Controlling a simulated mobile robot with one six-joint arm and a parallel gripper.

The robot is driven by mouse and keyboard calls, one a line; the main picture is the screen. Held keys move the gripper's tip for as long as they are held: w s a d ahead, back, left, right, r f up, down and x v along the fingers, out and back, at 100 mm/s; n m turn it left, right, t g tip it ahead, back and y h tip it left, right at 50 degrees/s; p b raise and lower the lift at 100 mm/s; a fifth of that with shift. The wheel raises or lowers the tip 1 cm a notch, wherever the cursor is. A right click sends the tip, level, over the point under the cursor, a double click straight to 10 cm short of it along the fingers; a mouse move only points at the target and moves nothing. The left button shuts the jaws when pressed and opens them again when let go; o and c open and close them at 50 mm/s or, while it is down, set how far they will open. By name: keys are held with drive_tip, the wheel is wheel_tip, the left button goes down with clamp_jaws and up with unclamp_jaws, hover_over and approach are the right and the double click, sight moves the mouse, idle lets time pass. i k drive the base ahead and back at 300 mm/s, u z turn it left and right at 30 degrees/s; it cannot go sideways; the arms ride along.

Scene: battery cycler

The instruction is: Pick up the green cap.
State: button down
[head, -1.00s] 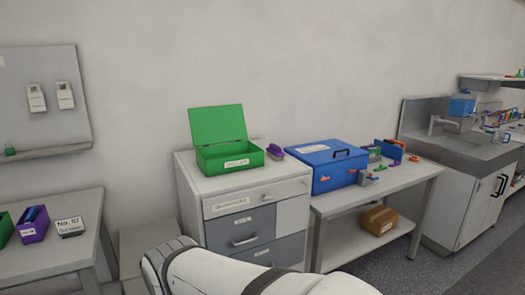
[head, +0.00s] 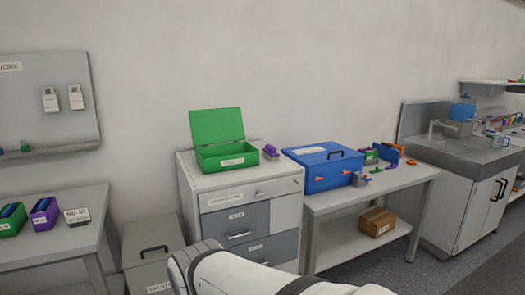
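I cannot clearly make out a green cap. A small green thing (head: 25,148) sits on the ledge of the grey wall panel at the left, too small to identify. Another small green piece (head: 372,157) is among coloured parts on the bench right of the blue box; its shape is unclear. My white arm crosses the bottom middle of the head view. My gripper is outside the picture, so its state and any contents are hidden.
An open green box (head: 222,162) and a purple item (head: 270,151) stand on the drawer cabinet (head: 190,172). A blue lidded box (head: 325,172) is on the bench. A lidded grey bin (head: 148,268) stands between the left table (head: 65,258) and cabinet. A sink (head: 470,150) is at right.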

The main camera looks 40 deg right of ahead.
sight(377, 170)
drive_tip(key=z, duration=0.45)
drive_tip(key=i, duration=1.35)
drive_tip(key=z, duration=1.6)
drive_tip(key=i, duration=0.75)
drive_tip(key=z, duration=0.25)
drive_tip(key=k, duration=0.85)
drive_tip(key=z, duration=0.15)
drive_tip(key=i, duration=0.9)
drive_tip(key=u, duration=0.05)
